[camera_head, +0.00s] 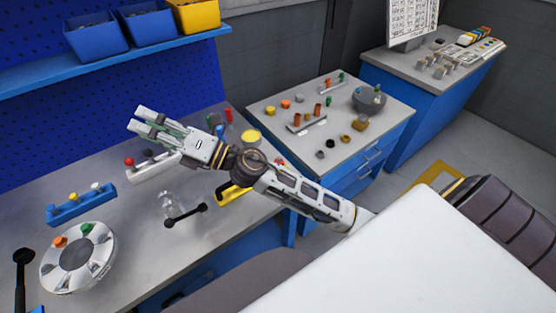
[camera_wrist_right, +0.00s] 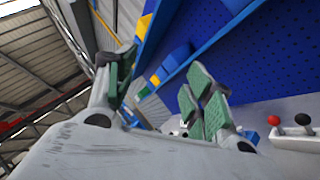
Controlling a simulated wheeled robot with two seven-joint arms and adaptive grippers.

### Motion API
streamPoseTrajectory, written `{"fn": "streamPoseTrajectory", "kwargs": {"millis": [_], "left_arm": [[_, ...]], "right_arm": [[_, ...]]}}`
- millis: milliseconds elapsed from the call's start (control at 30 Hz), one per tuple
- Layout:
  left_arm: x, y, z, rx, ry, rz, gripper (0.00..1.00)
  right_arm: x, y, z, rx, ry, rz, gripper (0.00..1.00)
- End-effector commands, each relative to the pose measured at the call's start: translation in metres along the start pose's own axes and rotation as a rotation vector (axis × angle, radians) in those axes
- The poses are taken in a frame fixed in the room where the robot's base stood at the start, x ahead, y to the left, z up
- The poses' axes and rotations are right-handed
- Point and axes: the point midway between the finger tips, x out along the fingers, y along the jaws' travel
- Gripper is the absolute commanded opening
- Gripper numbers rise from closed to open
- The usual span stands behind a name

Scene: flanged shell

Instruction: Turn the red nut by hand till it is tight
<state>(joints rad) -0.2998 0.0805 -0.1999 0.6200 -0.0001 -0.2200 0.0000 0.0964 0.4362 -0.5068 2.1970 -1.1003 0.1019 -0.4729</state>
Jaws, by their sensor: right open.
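A small round red piece (camera_head: 129,161), which looks like the red nut, sits on the left end of a white rack (camera_head: 150,172), beside a black one (camera_head: 148,153). It also shows in the right wrist view (camera_wrist_right: 274,120), right of the fingers. The round silver flanged shell (camera_head: 103,243) lies at the front left of the bench, with an orange piece (camera_head: 60,241) and a green piece (camera_head: 87,228) on its rim. My right gripper (camera_head: 141,121) is open and empty, raised above the bench, apart from the rack. Its forearm hides part of the bench. My left gripper is out of view.
A blue rack (camera_head: 80,209) with small knobs stands between the shell and the white rack. A black-handled tool (camera_head: 185,215) lies near the bench's front. A blue shelf (camera_head: 120,60) with bins overhangs the back. A second cabinet (camera_head: 385,120) holds loose parts.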

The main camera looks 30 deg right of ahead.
Motion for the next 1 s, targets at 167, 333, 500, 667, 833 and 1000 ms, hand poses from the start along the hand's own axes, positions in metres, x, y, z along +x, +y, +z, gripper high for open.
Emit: {"fn": "streamPoseTrajectory", "kwargs": {"millis": [167,333,500,667,833,1000], "left_arm": [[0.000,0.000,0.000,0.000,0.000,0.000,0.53],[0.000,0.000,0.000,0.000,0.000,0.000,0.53],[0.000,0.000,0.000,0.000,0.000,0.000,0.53],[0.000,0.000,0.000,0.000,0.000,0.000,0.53],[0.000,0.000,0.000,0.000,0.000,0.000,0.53],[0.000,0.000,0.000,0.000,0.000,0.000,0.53]], "right_arm": [[0.007,0.007,-0.037,-0.194,0.196,0.065,0.53],[0.003,0.003,-0.073,-0.373,0.389,0.117,0.53],[-0.009,-0.012,-0.104,-0.548,0.587,0.157,0.53],[-0.026,-0.035,-0.126,-0.705,0.779,0.181,0.53],[-0.051,-0.066,-0.137,-0.862,0.989,0.190,0.53],[-0.079,-0.101,-0.135,-1.005,1.205,0.183,0.53]]}}
